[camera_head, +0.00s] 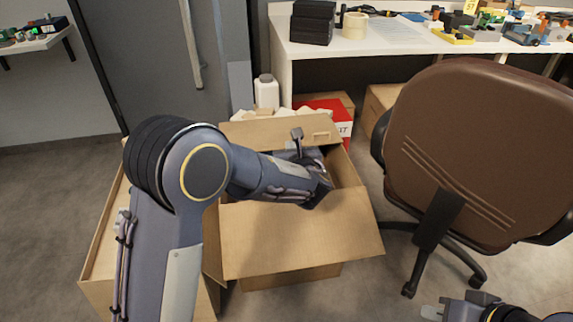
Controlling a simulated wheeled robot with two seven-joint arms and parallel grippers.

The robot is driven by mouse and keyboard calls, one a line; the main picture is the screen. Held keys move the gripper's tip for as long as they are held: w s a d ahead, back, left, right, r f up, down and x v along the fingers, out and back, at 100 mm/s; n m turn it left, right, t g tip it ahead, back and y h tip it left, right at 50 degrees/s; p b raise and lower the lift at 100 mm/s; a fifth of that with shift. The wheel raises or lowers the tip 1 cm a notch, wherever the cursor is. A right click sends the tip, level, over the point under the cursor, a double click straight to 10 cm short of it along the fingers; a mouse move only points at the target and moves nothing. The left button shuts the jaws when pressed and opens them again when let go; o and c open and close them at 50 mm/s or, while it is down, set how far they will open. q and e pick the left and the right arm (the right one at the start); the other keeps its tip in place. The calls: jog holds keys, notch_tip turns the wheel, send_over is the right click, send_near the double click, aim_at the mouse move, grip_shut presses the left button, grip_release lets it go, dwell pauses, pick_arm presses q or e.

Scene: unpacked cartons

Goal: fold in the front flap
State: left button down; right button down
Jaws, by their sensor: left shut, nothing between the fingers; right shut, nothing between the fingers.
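An open cardboard carton (285,279) stands on the floor in the middle of the view. Its front flap (305,235) is folded outward and slopes down toward me. Its back flap (258,131) stands at the far side. My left arm reaches across from the left over the carton. My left gripper (298,136) is over the opening, beyond the front flap, shut and empty; the wrist partly hides it. My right gripper (432,313) is at the bottom right edge, shut and empty, away from the carton. Most of the carton's inside is hidden by my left arm.
Another cardboard carton (95,272) is at the left, partly behind my arm. A brown office chair (480,145) stands close on the right. A white desk (283,68) and a white bottle (266,92) are behind. Bare floor lies between carton and chair.

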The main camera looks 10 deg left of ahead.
pick_arm(q)
jog(key=shift+w+a+f+b, duration=0.35)
jog(key=shift+w+f+b, duration=0.8)
jog(key=shift+f+b, duration=0.55)
jog(key=shift+w+a+f+b, duration=0.4)
jog(key=shift+w+f+b, duration=0.95)
jog(key=shift+f, duration=0.7)
jog(key=shift+w+a+f+b, duration=0.35)
jog(key=shift+w+f+b, duration=0.65)
jog(key=shift+f+b, duration=0.75)
jog(key=shift+f, duration=0.1)
notch_tip(320, 180, up, 7)
jog(key=p, duration=0.5)
jog(key=shift+w+p, duration=0.3)
jog(key=shift+p, duration=0.1)
jog(key=shift+a, duration=0.1)
